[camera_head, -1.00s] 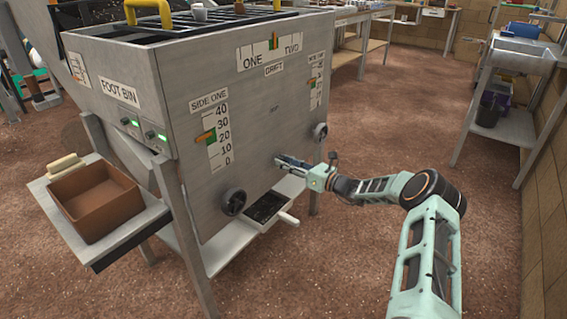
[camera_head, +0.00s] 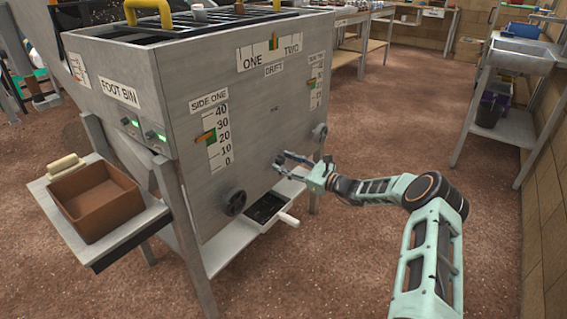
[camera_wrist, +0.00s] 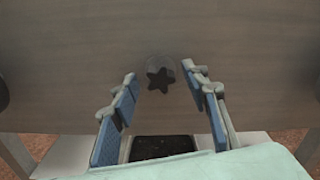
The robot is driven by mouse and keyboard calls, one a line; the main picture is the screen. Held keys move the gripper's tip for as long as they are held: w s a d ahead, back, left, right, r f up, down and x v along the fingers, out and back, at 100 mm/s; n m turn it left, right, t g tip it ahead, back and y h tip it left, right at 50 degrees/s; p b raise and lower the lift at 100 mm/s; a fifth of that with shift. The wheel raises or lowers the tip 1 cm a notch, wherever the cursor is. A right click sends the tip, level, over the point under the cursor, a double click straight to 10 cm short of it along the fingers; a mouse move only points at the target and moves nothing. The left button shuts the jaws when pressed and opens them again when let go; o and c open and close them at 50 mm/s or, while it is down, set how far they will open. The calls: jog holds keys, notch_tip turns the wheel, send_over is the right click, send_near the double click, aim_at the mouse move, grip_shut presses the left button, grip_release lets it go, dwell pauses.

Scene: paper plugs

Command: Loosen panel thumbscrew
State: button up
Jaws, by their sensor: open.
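The panel thumbscrew (camera_wrist: 160,75) shows in the wrist view as a small dark star-shaped knob on the grey metal panel (camera_wrist: 80,65). My gripper (camera_head: 281,164) is open in front of the panel's lower middle in the head view. In the wrist view its two blue-padded fingers stand either side of the thumbscrew, with visible gaps. I cannot tell how far the fingertips are from the panel. In the head view the thumbscrew cannot be made out clearly beside the fingers.
Two dark round knobs, left (camera_head: 235,202) and right (camera_head: 320,132), flank the gripper on the panel. A dark tray with a white handle (camera_head: 289,219) sits below. A brown bin (camera_head: 95,203) stands on the left shelf. The floor at right is open.

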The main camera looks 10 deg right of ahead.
aim_at(283, 162)
jog(key=shift+p+v, duration=0.7)
jog(key=shift+v, duration=1.3)
jog(key=shift+d, duration=0.1)
jog(key=p+v, duration=0.1)
jog(key=v, duration=0.2)
jog(key=shift+s+d, duration=0.3)
jog(key=shift+s, duration=0.05)
